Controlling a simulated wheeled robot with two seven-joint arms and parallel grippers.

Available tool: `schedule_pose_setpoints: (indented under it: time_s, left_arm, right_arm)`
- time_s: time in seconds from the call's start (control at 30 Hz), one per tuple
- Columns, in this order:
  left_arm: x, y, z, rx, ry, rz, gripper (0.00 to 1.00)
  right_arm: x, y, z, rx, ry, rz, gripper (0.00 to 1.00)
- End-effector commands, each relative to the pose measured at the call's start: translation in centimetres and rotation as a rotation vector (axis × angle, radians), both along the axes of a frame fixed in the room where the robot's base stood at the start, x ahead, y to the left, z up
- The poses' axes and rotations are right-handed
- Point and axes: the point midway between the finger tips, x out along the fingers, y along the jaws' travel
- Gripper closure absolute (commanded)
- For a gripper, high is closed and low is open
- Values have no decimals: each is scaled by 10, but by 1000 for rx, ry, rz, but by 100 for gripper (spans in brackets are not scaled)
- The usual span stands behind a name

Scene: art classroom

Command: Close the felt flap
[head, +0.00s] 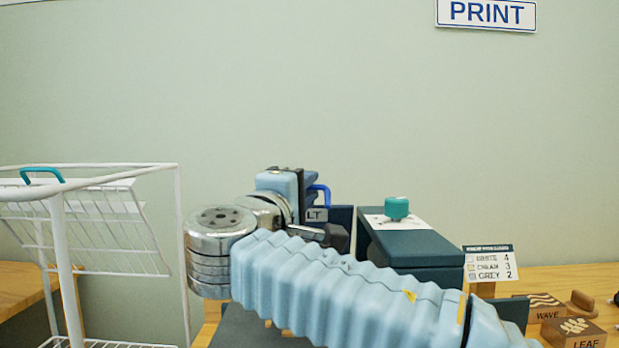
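My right arm comes in from the lower right and crosses in front of the work area. Its wrist and gripper (334,238) are at the middle, beside a dark navy upright panel (343,217). A label ending in "LT" (316,214) shows just behind the wrist, the rest of its word covered. A bright blue loop (322,193), perhaps a handle, stands above the label. Which surface is the felt flap I cannot tell for sure, as my arm hides most of that spot. The fingertips are not clear, so their opening cannot be read. My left gripper is out of view.
A dark teal box (415,248) with a teal knob (396,207) on top stands right of the panel. A card (490,264) and wooden blocks (573,333) sit on the table at right. A white wire rack (100,235) stands at left.

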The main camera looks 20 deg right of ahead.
Motion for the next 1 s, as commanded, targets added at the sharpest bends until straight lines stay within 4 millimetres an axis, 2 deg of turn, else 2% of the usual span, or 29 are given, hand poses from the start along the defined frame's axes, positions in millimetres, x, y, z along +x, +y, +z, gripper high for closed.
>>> schedule_pose_setpoints:
  time_s: [0.2, 0.47, 0.63, 1.0]
  left_arm:
    - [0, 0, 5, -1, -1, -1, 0]
    - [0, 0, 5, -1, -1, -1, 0]
    - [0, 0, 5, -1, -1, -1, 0]
    - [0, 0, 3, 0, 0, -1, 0]
  right_arm:
    - [15, -12, 4, 0, 0, 1, 79]
    - [16, -12, 3, 0, 0, 1, 79]
    - [16, -12, 3, 0, 0, 1, 100]
    - [15, -12, 2, -1, -3, 1, 100]
